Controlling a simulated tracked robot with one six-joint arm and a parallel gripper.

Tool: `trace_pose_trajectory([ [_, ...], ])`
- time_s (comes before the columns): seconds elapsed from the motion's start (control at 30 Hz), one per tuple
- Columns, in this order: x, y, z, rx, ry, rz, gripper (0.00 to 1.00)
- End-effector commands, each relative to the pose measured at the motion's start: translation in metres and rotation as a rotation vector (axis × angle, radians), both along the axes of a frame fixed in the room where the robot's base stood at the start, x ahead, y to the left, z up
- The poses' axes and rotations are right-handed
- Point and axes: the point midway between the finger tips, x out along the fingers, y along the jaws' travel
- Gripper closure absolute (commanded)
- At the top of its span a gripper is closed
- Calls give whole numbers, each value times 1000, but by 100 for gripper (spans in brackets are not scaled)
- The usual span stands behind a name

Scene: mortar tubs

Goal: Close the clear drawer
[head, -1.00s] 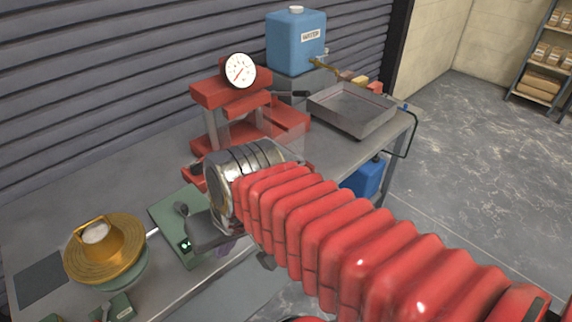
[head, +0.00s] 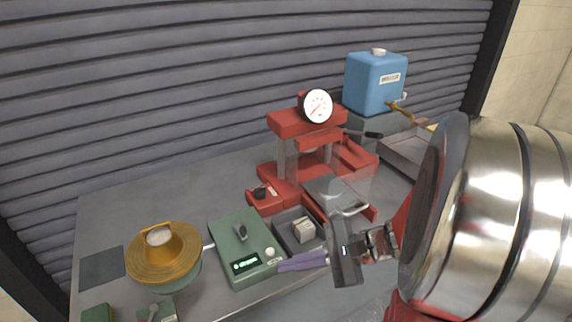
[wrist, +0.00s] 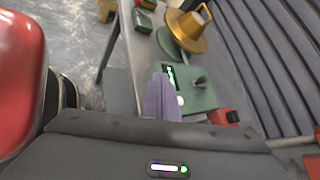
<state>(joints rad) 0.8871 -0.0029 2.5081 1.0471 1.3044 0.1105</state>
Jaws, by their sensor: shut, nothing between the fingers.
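A see-through box-like part (head: 350,187) with a pale bar handle stands at the front of the red press (head: 307,140) in the head view; I take it for the clear drawer. It seems to stick out toward the bench's front, but how far is hard to tell. My gripper (head: 284,265) has lavender fingers pressed together and empty. It points left, in front of and to the left of the clear part, near the green scale's front right corner. In the wrist view the fingers (wrist: 158,92) point at the scale, and the clear part cannot be made out.
A green scale (head: 230,240) and a dark tray (head: 285,222) holding a pale cube stand left of the press. A brass-coloured pan (head: 165,262) is farther left. A blue water tank (head: 375,85) and a metal tray (head: 400,152) are at the back right. The bench's back left is clear.

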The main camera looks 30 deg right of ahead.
Motion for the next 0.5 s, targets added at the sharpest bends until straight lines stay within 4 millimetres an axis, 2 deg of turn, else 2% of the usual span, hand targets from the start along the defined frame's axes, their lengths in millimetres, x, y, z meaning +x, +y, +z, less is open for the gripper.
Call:
trace_pose_trajectory([
  [0.27, 16, -83, -2, 322, -35, -402, 100],
  [0.5, 4, -175, -10, 566, -121, -756, 100],
])
